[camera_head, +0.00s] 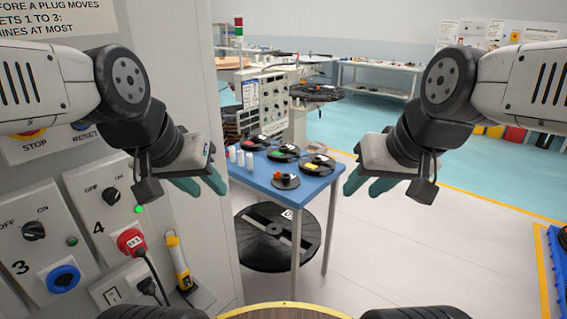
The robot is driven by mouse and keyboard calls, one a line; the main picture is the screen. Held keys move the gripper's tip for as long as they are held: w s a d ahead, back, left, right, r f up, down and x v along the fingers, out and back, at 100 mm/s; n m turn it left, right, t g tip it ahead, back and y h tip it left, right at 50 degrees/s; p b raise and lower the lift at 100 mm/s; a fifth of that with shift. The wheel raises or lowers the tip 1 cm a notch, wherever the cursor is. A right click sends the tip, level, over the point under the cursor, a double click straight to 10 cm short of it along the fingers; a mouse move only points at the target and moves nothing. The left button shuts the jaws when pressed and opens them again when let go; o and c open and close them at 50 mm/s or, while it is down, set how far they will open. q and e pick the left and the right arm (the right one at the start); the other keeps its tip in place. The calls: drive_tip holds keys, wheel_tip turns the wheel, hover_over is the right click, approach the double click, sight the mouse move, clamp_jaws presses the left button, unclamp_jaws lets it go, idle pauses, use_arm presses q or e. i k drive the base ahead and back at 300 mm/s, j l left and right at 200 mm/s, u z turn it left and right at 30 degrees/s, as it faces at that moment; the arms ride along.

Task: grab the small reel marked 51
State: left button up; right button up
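A small dark reel with an orange-brown hub (285,181) lies at the front of the blue table (262,178). Its marking is too small to read. Several larger black reels lie behind it: one with a red label (254,142), one with a green patch (284,153) and one with an orange patch (318,165). My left gripper (202,182) is left of the table, with its teal fingers apart and empty. My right gripper (367,184) is right of the table, also with its fingers apart and empty. Neither touches a reel.
White cylinders (240,157) stand at the table's left edge. A large black reel (278,238) is on the floor under the table. A switch panel (112,215) with plugs is close on the left. Floor right of the table is clear; a blue crate (557,262) is far right.

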sight(282, 154)
drive_tip(key=k+u, duration=0.2)
drive_tip(key=u, duration=0.2)
drive_tip(key=k+j+u, duration=0.1)
drive_tip(key=u, duration=0.3)
drive_tip(key=k+j+u, duration=0.15)
drive_tip(key=u, duration=0.25)
drive_tip(key=i+l+u, duration=0.2)
drive_tip(key=l, duration=0.35)
drive_tip(key=l+u, duration=0.15)
drive_tip(key=l, duration=0.4)
drive_tip(key=i+l+u, duration=0.2)
drive_tip(key=l, duration=0.4)
drive_tip(key=i+l, duration=0.1)
drive_tip(key=l, duration=0.45)
drive_tip(key=i+l, duration=0.1)
drive_tip(key=l, duration=1.05)
drive_tip(key=i+l, duration=0.15)
drive_tip(key=l, duration=0.45)
drive_tip(key=i+l, duration=0.1)
drive_tip(key=l, duration=0.45)
